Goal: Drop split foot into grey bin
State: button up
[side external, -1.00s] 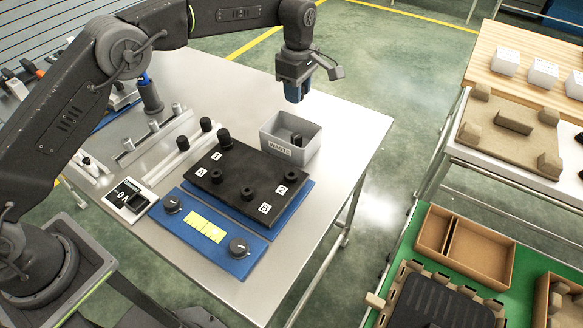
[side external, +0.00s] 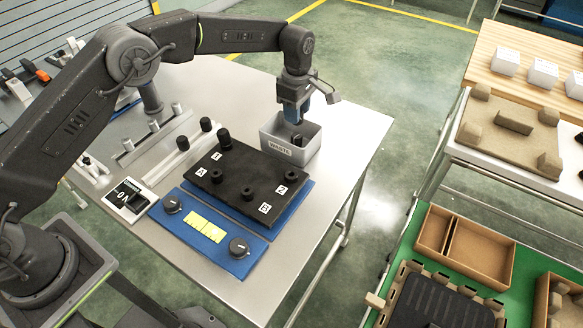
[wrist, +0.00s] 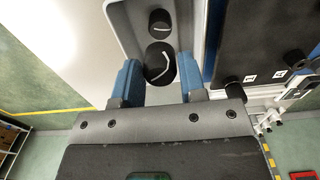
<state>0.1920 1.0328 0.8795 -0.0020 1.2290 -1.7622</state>
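The grey bin (side external: 303,156), labelled WASTE, stands near the table's far right edge. It also shows in the wrist view (wrist: 122,22). My gripper (side external: 298,120) points down with its fingertips at about the bin's rim. In the wrist view, a black round split foot (wrist: 160,64) with a pale curved crack line sits between the two blue fingers, which appear to touch it on both sides. Another black foot (wrist: 160,20) with a pale mark lies in the bin; it also shows in the side view (side external: 297,139).
A black plate (side external: 235,170) with several black feet and white labels lies on a blue base beside the bin. A blue control panel (side external: 212,232) with two knobs is in front. A small scale-like device (side external: 128,198) is at left. The table right of the bin is clear.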

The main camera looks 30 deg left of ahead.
jog(key=o, duration=0.4)
jog(key=shift+r, duration=0.1)
notch_tip(320, 180, up, 14)
dwell(0.5)
jog(key=shift+a, duration=0.1)
jog(key=s+a+r+m+t, duration=0.1)
jog(key=s+a+r+m, duration=0.3)
jog(key=s+r, duration=0.3)
jog(key=s+a+r+m+t, duration=0.2)
jog(key=s+a+r+m, duration=0.1)
jog(key=s+r+m, duration=0.4)
jog(key=s+a+f+m+t, duration=0.1)
jog(key=s+f, duration=0.4)
jog(key=s, duration=0.7)
jog(key=s+a+f+m+t, duration=0.1)
jog(key=s+a+f+m, duration=0.2)
jog(key=s+m, duration=0.3)
jog(key=s+f, duration=0.1)
jog(key=s, duration=0.4)
jog(key=shift+s+f+t, duration=0.3)
jog(key=shift+s+f, duration=0.05)
